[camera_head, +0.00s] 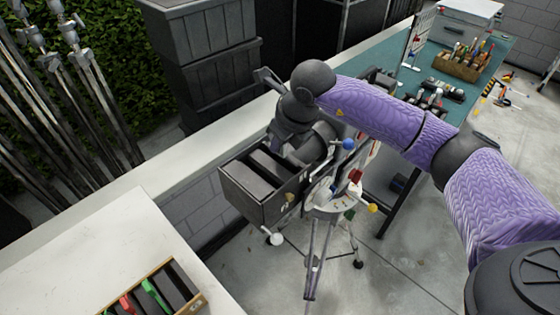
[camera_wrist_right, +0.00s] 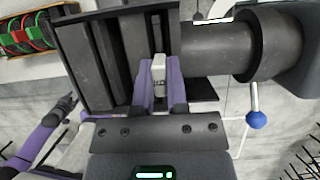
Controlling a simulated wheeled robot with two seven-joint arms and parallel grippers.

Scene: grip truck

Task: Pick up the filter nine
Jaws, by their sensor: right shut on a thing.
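A dark box with upright slots (camera_head: 252,190) is at the centre of the head view, with a small yellowish mark on its front, too small to read. It also fills the upper left of the right wrist view (camera_wrist_right: 90,62). My right gripper (camera_wrist_right: 160,92) reaches this box, its purple fingers shut on a small pale block (camera_wrist_right: 158,68) at the box's edge. I cannot tell whether this block is part of filter nine. In the head view my right fingers are hidden behind the wrist.
A similar slotted box (camera_head: 188,300) with red and green pieces lies on the white counter (camera_head: 75,250). A stand with coloured knobs (camera_head: 330,195) is close to my right gripper. A teal workbench (camera_head: 490,48) with tools is behind. Dark stacked crates (camera_head: 210,75) stand at the back.

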